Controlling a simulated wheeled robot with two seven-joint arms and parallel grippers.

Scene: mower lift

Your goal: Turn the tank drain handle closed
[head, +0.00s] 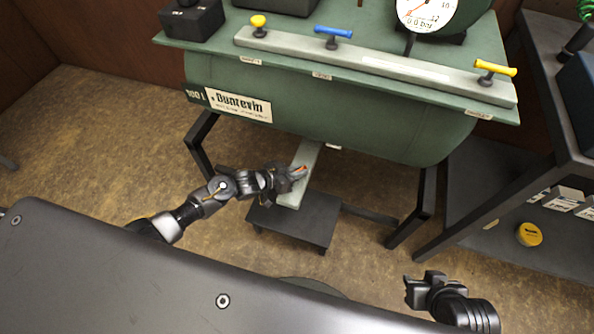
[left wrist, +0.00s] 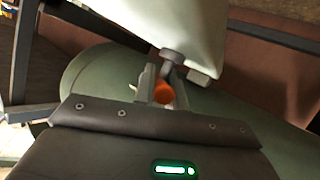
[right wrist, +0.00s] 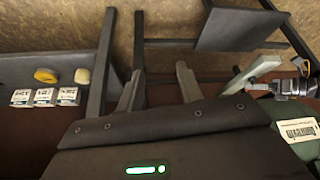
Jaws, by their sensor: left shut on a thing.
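The tank drain handle is a small orange grip (head: 301,169) under the green tank (head: 330,110). It also shows in the left wrist view (left wrist: 165,94), end-on between the finger tips, beside a grey fitting on a pale green panel (left wrist: 180,25). My left gripper (head: 297,173) is shut on the orange handle; its fingers hide part of it. The handle's exact angle is hard to tell. My right gripper (head: 410,288) hangs low at the right, away from the tank. In the right wrist view its fingers (right wrist: 158,88) are apart with nothing between them.
A low dark step (head: 310,222) stands under the tank between dark legs. A shelf rack (head: 560,130) at the right holds a yellow round item (head: 529,234) and small boxes. Blue and yellow valve handles and a gauge (head: 425,12) sit above the tank. Floor at the left is clear.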

